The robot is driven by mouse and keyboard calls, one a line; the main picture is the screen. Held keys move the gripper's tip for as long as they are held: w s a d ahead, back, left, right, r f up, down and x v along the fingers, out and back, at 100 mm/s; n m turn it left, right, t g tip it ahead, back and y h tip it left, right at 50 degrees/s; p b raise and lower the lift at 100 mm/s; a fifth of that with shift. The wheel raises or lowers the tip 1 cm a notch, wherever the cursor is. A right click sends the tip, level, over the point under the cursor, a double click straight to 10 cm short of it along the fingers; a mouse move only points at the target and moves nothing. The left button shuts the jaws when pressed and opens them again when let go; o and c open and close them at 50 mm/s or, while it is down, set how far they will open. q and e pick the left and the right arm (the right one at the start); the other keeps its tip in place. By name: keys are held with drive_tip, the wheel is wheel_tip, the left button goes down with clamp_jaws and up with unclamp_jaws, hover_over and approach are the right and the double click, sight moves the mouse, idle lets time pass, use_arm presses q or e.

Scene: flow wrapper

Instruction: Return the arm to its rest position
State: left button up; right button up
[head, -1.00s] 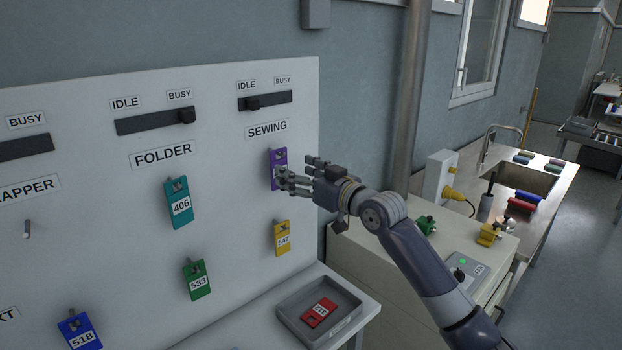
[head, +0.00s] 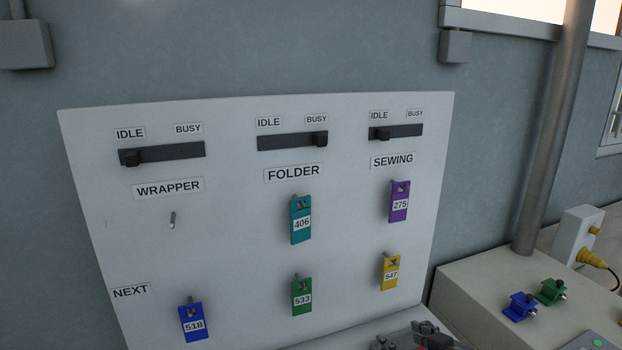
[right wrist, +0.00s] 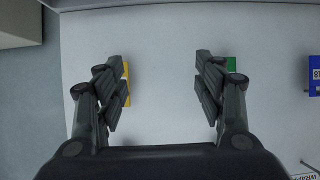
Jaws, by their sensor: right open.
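My right gripper (head: 415,338) shows at the bottom edge of the head view, below the board. In the right wrist view its fingers (right wrist: 162,72) are spread apart with only white board between them. The purple 275 tag (head: 400,202) hangs under SEWING, apart from the gripper. The teal 406 tag (head: 301,219) hangs under FOLDER. The WRAPPER hook (head: 172,220) is bare. My left gripper is not in view.
The white board (head: 240,250) also holds blue 518 (head: 193,322), green 533 (head: 302,295) and yellow 547 (head: 390,273) tags.

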drive_tip(key=s+f+m+g+h, duration=0.1)
drive_tip(key=s+f+g, duration=0.2)
drive_tip(key=s+f, duration=0.5)
drive_tip(key=s+d+f+g+h, duration=0.1)
drive_tip(key=s+f+g+h, duration=0.15)
drive_tip(key=s, duration=1.05)
drive_tip(key=s+f+m+g+h, duration=0.1)
drive_tip(key=s+f+g, duration=0.2)
drive_tip(key=s+f, duration=0.5)
drive_tip(key=s+f+b, duration=0.2)
drive_tip(key=f, duration=1.2)
drive_tip(key=s+f+b, duration=0.2)
drive_tip(key=f, duration=1.2)
drive_tip(key=s+d+f+g+b, duration=0.2)
drive_tip(key=s+d+f+b, duration=0.1)
drive_tip(key=s+f, duration=1.3)
wheel_tip(320, 180, down, 4)
drive_tip(key=shift+s+r+b, duration=0.25)
drive_tip(key=shift+b, duration=0.15)
